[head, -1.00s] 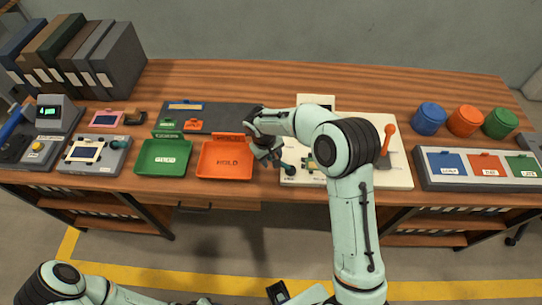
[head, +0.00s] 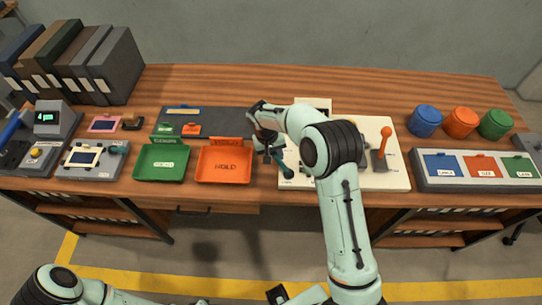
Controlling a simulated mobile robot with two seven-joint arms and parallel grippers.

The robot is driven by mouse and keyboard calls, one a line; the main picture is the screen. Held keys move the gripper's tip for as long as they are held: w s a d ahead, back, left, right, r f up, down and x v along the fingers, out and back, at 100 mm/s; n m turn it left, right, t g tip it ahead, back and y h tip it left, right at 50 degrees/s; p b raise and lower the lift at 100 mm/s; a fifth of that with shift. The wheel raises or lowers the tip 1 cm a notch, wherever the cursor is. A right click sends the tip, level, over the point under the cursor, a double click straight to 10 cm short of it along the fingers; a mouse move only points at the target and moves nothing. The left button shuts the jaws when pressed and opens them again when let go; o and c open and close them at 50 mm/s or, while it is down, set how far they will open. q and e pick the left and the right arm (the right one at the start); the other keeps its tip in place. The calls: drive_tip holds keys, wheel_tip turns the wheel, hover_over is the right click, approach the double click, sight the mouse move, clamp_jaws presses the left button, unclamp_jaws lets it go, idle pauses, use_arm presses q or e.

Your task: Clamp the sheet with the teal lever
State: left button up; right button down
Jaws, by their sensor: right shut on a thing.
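The teal lever (head: 285,171) is at the left front of the white board (head: 398,178); its dark teal end points toward the front right. My right gripper (head: 270,154) is at the lever's upper left end, shut on it as far as the small view shows. My right forearm covers the middle of the board. A pale sheet-like piece (head: 313,103) shows at the board's back edge; whether it is the sheet to be clamped I cannot tell.
An orange-handled lever (head: 384,138) stands on the board's right. Green (head: 162,162) and orange (head: 224,164) trays lie to its left. A three-lid box (head: 428,183) and several coloured canisters (head: 461,122) are at right. The back of the table is mostly free.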

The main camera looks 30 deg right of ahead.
drive_tip(key=d+m, duration=0.1)
drive_tip(key=m, duration=0.1)
drive_tip(key=d+m+g+p, duration=0.1)
drive_tip(key=m, duration=0.1)
drive_tip(key=shift+w+d+m, duration=0.1)
drive_tip(key=shift+d+m, duration=0.2)
use_arm(q)
drive_tip(key=shift+w+r+p, duration=0.3)
drive_tip(key=shift+w+r, duration=0.25)
drive_tip(key=shift+r, duration=0.2)
drive_tip(key=shift+w+r+p, duration=0.3)
drive_tip(key=shift+w+r, duration=0.25)
drive_tip(key=shift+r, duration=0.2)
use_arm(e)
drive_tip(key=shift+s+d+m+y, duration=0.25)
drive_tip(key=shift+d+m, duration=0.35)
drive_tip(key=shift+m, duration=0.4)
drive_tip(key=shift+s+d+m+y, duration=0.2)
drive_tip(key=shift+d+m, duration=0.4)
drive_tip(key=shift+m, duration=0.4)
use_arm(q)
drive_tip(key=shift+a, duration=0.1)
use_arm(e)
drive_tip(key=c, duration=0.8)
unclamp_jaws()
drive_tip(key=shift+r, duration=0.1)
